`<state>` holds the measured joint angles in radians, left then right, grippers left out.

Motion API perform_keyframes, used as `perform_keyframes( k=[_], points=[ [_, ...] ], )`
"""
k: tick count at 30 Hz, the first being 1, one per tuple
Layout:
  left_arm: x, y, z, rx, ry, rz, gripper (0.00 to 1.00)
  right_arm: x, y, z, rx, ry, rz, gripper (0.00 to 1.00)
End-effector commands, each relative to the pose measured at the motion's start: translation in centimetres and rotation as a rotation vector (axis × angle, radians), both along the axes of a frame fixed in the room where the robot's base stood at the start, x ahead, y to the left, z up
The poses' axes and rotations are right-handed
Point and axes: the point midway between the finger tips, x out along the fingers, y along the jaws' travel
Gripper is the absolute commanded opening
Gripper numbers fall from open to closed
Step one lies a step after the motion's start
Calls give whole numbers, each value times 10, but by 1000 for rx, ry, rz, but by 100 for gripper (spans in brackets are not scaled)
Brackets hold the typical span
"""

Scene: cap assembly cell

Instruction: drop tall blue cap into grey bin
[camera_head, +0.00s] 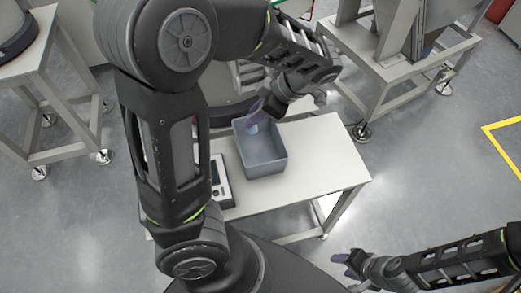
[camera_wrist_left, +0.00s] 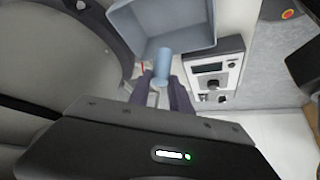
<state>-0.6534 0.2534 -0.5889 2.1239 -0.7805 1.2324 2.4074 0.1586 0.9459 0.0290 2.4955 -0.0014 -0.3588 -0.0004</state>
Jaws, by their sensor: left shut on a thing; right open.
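The tall blue cap (camera_wrist_left: 163,62) is a light blue cylinder between the fingers of my left gripper (camera_wrist_left: 165,82). In the head view my left gripper (camera_head: 258,112) is above the back left of the grey bin (camera_head: 266,168), shut on the cap, whose small blue part (camera_head: 253,129) shows below the fingers. In the left wrist view the cap overlaps the near edge of the grey bin (camera_wrist_left: 190,48). The bin's visible inside looks empty. My right gripper (camera_head: 350,262) is open at the lower right, away from the table and over the floor.
The bin stands on a white table (camera_head: 335,160). A grey device with a screen and knobs (camera_wrist_left: 215,75) sits beside the bin, also visible in the head view (camera_head: 222,182). A round dark machine part stands behind the bin. The table's right side is clear.

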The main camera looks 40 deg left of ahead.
Motion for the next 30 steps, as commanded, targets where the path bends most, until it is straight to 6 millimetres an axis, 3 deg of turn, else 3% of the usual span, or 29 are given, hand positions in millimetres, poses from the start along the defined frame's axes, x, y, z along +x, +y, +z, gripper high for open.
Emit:
perform_keyframes(
  k=[12, 25, 26, 30],
  points=[
    [0, 0, -48, 0, 1, -1, 5, 0, 0, -39, -1, -1, 2, 45],
    [0, 0, -53, 0, 0, -1, 5, 0, -1, -42, -1, -1, 2, 45],
    [0, 0, -53, 0, 0, -1, 26, 0, -1, -42, -1, -1, 2, 45],
    [0, 0, -53, 0, 0, -1, 38, 0, -1, -42, -1, -1, 2, 45]
  ],
)
